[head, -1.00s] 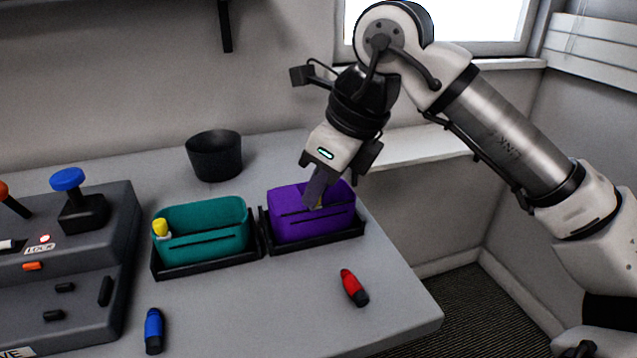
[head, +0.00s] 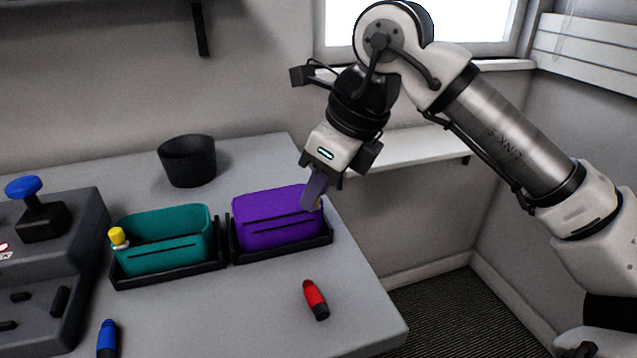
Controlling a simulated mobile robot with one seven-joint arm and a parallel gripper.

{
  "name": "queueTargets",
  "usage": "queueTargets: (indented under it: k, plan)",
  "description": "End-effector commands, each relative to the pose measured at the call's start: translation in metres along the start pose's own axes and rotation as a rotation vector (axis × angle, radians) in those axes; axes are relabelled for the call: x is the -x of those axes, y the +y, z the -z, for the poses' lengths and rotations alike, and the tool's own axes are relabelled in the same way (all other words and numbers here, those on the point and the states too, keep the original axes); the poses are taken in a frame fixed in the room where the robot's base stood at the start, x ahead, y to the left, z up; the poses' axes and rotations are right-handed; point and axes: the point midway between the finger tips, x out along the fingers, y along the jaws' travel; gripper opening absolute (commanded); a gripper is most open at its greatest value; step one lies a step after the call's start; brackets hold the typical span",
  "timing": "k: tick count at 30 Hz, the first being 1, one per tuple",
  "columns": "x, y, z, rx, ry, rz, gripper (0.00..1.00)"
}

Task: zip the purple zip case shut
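The purple zip case (head: 270,236) sits in a black holder on the table, with purple material across its top. My gripper (head: 314,203) reaches down to the right end of the case's top. Its fingers look closed together on the yellow zip pull (head: 319,204), most of which they hide. The right end of the zip line is partly hidden behind the fingers.
An open teal case (head: 165,258) with a yellow pull at its left end stands left in another holder. A black cup (head: 187,163) stands behind. A red connector (head: 315,300) and a blue one (head: 107,340) lie in front. A grey control box (head: 50,265) is at left.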

Motion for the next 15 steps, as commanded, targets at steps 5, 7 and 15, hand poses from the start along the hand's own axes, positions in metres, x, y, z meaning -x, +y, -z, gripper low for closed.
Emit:
queueTargets:
  k: [5, 7, 15]
  plan:
    - [0.0, 0.0, 0.0, 0.001, 0.0, -0.001, 0.36]
    - [0.0, 0.0, 0.0, 0.001, 0.0, -0.001, 0.36]
    - [0.015, 0.0, -0.001, 0.0, -0.002, 0.0, 0.36]
